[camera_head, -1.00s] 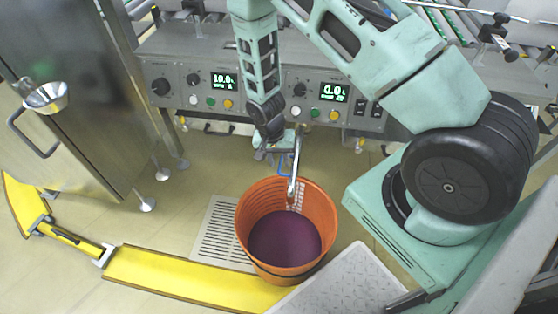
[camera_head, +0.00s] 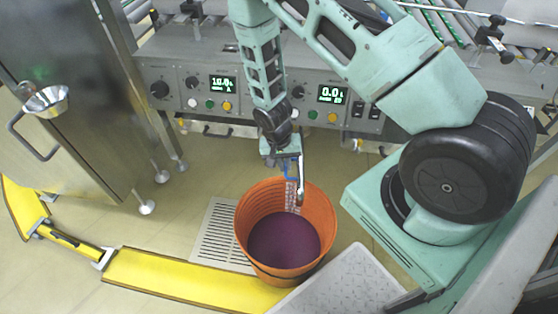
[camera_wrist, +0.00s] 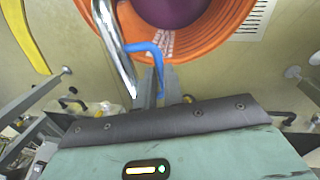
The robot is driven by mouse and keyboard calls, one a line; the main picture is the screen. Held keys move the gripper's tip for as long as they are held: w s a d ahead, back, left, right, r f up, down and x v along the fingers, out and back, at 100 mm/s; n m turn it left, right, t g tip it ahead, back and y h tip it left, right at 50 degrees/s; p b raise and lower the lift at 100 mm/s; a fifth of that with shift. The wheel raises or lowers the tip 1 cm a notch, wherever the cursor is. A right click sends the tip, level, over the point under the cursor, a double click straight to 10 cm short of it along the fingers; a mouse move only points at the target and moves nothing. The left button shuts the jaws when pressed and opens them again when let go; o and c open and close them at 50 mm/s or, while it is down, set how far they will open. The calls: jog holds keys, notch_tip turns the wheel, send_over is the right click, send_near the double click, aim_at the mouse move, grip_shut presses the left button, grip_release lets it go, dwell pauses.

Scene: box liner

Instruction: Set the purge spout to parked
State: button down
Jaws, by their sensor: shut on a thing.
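The purge spout (camera_head: 301,178) is a shiny metal pipe. Its end is over the back rim of the orange bucket (camera_head: 325,222), which holds purple liquid. The spout also shows in the wrist view (camera_wrist: 115,45), left of my gripper, with its lower end reaching over the bucket. A bent blue handle (camera_wrist: 145,46) is at the spout's side and runs between my fingers. My gripper (camera_wrist: 157,82) is shut on this blue handle. In the head view my gripper (camera_head: 284,165) is just behind the bucket, and its fingers are partly hidden.
A control panel (camera_head: 205,85) with knobs and lit displays is behind my arm. A steel cabinet (camera_head: 75,120) with a small metal funnel (camera_head: 46,100) stands at the left. A yellow floor barrier (camera_head: 180,277), a floor grate (camera_head: 218,238) and a grey step (camera_head: 345,285) surround the bucket.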

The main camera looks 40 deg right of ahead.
jog(key=s+d+n+t+p, duration=0.1)
jog(key=s+d+n+p, duration=0.2)
jog(key=d+n, duration=0.4)
jog(key=s+d+n+t+p, duration=0.1)
jog(key=s+d+n, duration=0.3)
jog(key=d, duration=1)
jog(key=shift+d+n+p, duration=0.2)
jog(key=shift+n+p, duration=0.7)
jog(key=shift+n, duration=0.5)
jog(key=c, duration=1.5)
grip_release()
notch_tip(320, 180, up, 17)
jog(key=s+a+p, duration=0.1)
jog(key=a+p, duration=0.1)
jog(key=p, duration=0.1)
jog(key=shift+s+a, duration=0.2)
jog(key=shift+s, duration=0.1)
jog(key=shift+r, duration=0.1)
